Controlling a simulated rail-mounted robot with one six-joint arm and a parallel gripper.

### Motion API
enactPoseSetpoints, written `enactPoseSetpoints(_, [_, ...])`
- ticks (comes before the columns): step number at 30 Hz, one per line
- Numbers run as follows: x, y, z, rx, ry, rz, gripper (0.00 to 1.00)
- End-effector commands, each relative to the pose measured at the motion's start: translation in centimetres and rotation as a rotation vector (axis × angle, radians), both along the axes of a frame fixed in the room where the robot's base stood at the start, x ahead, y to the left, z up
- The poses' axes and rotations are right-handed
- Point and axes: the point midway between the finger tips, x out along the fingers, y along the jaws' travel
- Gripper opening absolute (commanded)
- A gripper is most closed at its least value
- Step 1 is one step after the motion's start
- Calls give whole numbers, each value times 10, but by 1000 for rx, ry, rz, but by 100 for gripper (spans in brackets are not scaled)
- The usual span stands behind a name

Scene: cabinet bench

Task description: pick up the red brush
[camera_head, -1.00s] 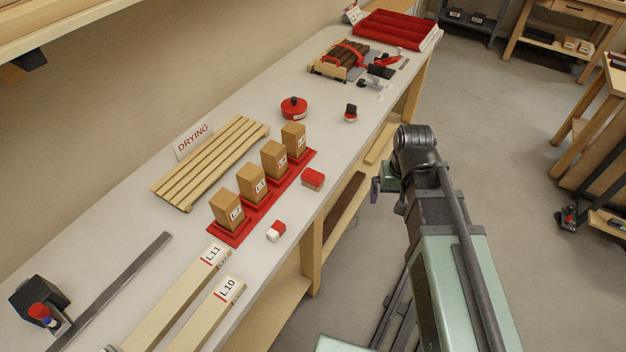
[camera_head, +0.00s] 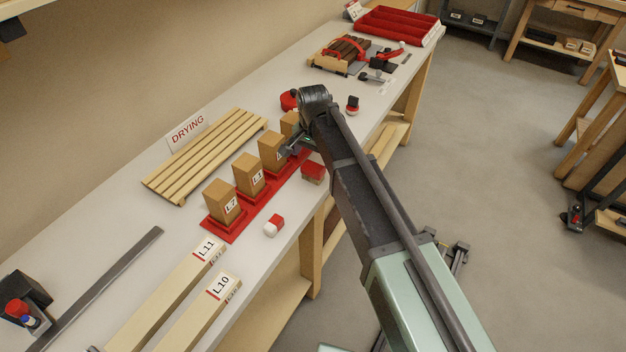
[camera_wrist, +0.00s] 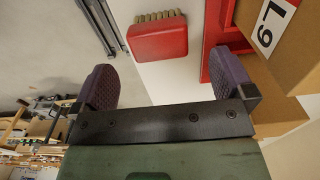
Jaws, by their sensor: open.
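The red brush (camera_head: 313,173) lies near the front edge of the bench, beside the red strip under the wooden blocks. In the wrist view the brush (camera_wrist: 158,38) shows a red body with a row of tan bristles along its top side. My gripper (camera_wrist: 165,76) is open and empty, its two purple pads apart, and the brush lies beyond them, between their lines. In the head view my gripper (camera_head: 298,146) is over the bench, by the brush and the blocks, partly hidden by my arm.
Labelled wooden blocks (camera_head: 248,175) stand on the red strip (camera_head: 215,229), close to the right pad; one label reads L9 in the wrist view (camera_wrist: 270,25). A red-and-white block (camera_head: 274,225) lies nearer. A slatted rack (camera_head: 205,155) is behind. A red tin (camera_head: 289,99) stands farther along.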

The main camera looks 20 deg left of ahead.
Motion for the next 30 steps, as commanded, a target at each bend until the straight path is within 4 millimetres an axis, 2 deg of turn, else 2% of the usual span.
enactPoseSetpoints(2, [0,0,-3,0,0,0,100])
enactPoseSetpoints(10, [-2,0,-52,0,0,0,100])
enactPoseSetpoints(17, [-2,0,-49,0,0,1,100])
enactPoseSetpoints(20, [-2,0,-49,0,0,1,88])
enactPoseSetpoints(28, [-2,-1,-49,0,0,1,46])
enactPoseSetpoints(29, [-2,-1,-49,0,0,1,42])
enactPoseSetpoints(30, [-2,0,-49,0,0,1,42])
